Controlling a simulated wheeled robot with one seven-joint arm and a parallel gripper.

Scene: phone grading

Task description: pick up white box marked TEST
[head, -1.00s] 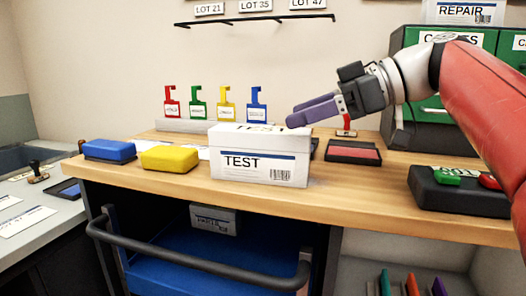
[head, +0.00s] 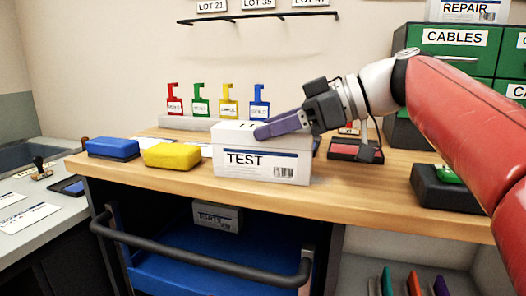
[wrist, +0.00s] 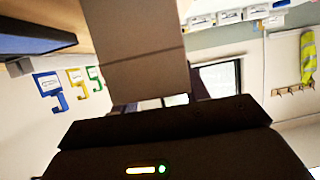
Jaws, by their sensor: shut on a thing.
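The white box marked TEST (head: 262,160) stands upright near the front edge of the wooden bench in the head view. Its blue-striped label and barcode face me. My gripper (head: 262,131) reaches in from the right, with a purple finger lying across the box's upper front right part and lid. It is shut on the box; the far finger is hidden. The box appears to rest on the bench.
A yellow block (head: 171,155) and a blue block (head: 112,148) lie left of the box. Several coloured hooked tags (head: 228,105) stand behind it. A red pad (head: 355,150) and green drawers (head: 455,62) are at the right. A blue cart (head: 215,265) is below.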

